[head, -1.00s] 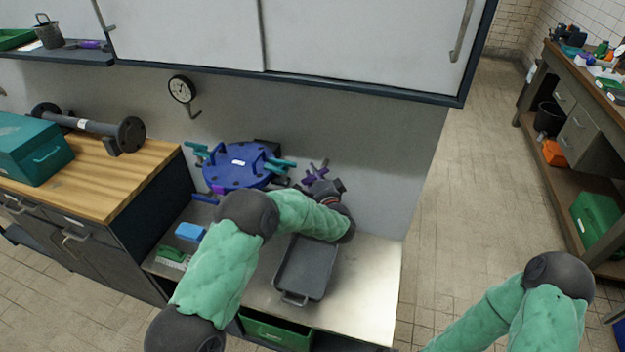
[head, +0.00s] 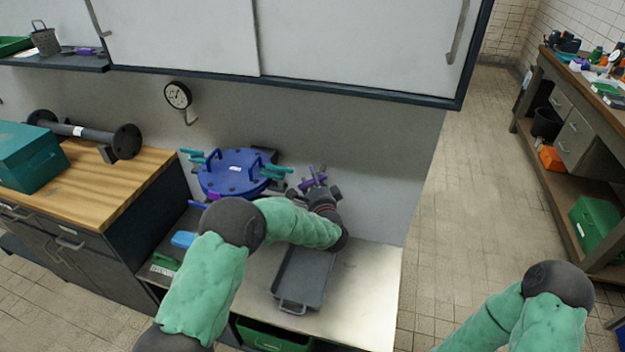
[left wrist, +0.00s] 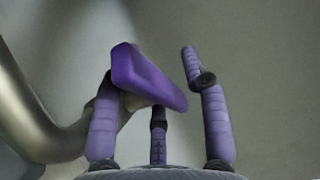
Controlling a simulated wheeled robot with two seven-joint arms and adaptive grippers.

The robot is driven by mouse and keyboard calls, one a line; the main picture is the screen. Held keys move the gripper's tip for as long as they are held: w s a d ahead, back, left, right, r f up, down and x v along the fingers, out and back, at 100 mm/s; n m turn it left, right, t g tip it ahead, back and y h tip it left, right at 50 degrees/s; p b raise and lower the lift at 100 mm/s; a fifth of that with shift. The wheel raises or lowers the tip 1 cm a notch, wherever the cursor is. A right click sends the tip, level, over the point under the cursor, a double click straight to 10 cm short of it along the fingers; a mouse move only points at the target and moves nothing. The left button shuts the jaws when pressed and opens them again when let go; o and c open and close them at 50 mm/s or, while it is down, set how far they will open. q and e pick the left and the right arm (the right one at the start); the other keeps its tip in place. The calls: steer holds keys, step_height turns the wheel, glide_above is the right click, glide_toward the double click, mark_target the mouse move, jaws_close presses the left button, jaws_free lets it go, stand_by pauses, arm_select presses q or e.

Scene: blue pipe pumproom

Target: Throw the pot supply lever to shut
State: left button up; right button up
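In the left wrist view a purple lever handle (left wrist: 148,76) slants across the space between my left gripper's purple fingers. A bare metal pipe (left wrist: 30,110) curves up beside it on the left. My left gripper (left wrist: 160,90) is open. Its left finger is close to the handle or overlapped by it; I cannot tell whether they touch. Its right finger stands clear of the handle. In the head view my left gripper (head: 313,178) is against the wall, right of a round blue lidded vessel (head: 236,172). I cannot separate the lever from the fingers there. My right gripper is outside the view.
A grey tray (head: 303,278) lies on the pale bench below my left forearm. A wall gauge (head: 178,95) hangs above the blue vessel. White cabinets (head: 350,45) overhang the bench. A wooden counter (head: 105,180) stands left; open floor lies right.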

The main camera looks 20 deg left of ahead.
arm_select(q)
steer(key=shift+a, duration=0.1)
steer(key=v, duration=1.2)
